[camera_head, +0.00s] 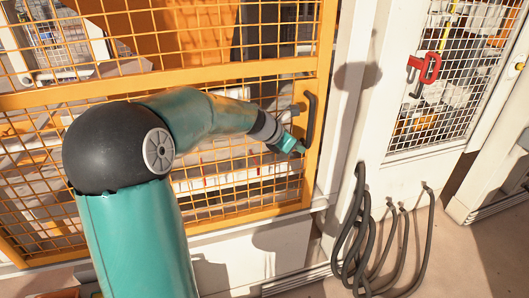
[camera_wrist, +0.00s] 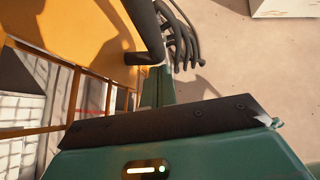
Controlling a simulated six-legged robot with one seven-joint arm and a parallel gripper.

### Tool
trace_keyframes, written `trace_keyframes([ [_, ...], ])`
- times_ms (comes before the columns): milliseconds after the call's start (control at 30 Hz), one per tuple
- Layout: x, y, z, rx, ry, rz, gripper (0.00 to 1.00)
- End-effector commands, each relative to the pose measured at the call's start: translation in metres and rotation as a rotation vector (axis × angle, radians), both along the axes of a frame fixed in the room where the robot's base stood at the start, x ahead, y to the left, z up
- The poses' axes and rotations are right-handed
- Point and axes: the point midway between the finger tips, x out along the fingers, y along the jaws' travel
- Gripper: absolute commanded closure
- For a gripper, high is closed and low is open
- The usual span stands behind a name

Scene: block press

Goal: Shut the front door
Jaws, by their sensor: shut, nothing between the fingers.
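The front door is an orange-framed mesh panel (camera_head: 322,60) in the head view, with a dark upright handle (camera_head: 311,118) near its right edge. The door's right edge lies next to the white post; I cannot tell whether a gap is left between them. My gripper (camera_head: 297,147) is shut and empty, at the lower end of the handle. In the wrist view the dark handle (camera_wrist: 146,30) and orange frame (camera_wrist: 100,35) are just beyond my gripper (camera_wrist: 160,78). I cannot tell whether the fingers touch the handle or the door.
A white post (camera_head: 346,110) stands right of the door. Dark cables (camera_head: 364,235) hang from the white panel and loop to the floor. A red handle (camera_head: 424,68) is on another mesh panel at the right. Bare floor (camera_head: 440,265) is free at the lower right.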

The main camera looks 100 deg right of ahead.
Motion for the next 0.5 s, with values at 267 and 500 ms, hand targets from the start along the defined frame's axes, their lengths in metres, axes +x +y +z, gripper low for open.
trace_keyframes([
  [267, -0.062, -0.010, 0.000, -0.001, 0.001, -0.003, 1.00],
  [500, -0.080, -0.013, 0.000, 0.000, -0.001, 0.001, 1.00],
])
